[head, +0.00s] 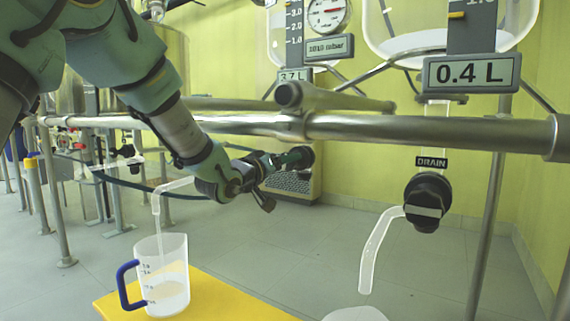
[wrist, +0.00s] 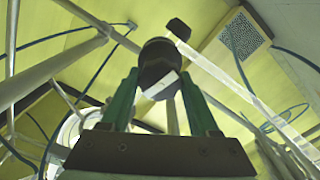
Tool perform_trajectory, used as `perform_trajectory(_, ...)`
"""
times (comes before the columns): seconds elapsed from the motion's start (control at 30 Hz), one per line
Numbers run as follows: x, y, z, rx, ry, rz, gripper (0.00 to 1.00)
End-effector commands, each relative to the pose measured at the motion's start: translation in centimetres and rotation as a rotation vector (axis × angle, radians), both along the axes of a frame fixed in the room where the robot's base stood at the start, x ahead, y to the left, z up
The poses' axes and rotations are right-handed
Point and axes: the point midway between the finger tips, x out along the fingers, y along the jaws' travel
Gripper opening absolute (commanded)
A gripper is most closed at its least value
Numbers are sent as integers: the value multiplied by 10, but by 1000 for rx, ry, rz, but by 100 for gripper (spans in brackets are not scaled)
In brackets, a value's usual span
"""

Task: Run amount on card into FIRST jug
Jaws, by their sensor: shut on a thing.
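A clear jug (head: 175,262) with a blue handle stands upright on a yellow surface (head: 222,299), with some liquid low inside. A translucent spout (head: 156,202) hangs over it, and a thin pale line runs down from its end into the jug. My gripper (head: 292,159) is shut on a dark valve knob (head: 307,157), seen close between the fingers in the wrist view (wrist: 158,62). The left vessel's display (head: 293,76) reads 3.7 L, partly covered by a strut. I see no card. The jug's exact level is too small to read.
A metal rail (head: 400,128) crosses in front. At right, a dark DRAIN valve (head: 427,201) with its own spout (head: 375,250) hangs above a pale rim (head: 355,314) cut off below. The right display (head: 472,72) reads 0.4 L. Grey floor lies behind.

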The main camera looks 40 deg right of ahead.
Motion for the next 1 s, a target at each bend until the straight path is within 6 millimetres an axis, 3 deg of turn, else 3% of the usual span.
perform_trajectory(0.07, 0, 0, 0, 0, 0, 0, 43)
perform_trajectory(0.4, 0, 0, 0, 0, 0, 0, 6)
perform_trajectory(0.73, 0, 0, 0, 13, -48, 1, 6)
perform_trajectory(1.0, 0, 0, -1, 57, -219, 0, 6)
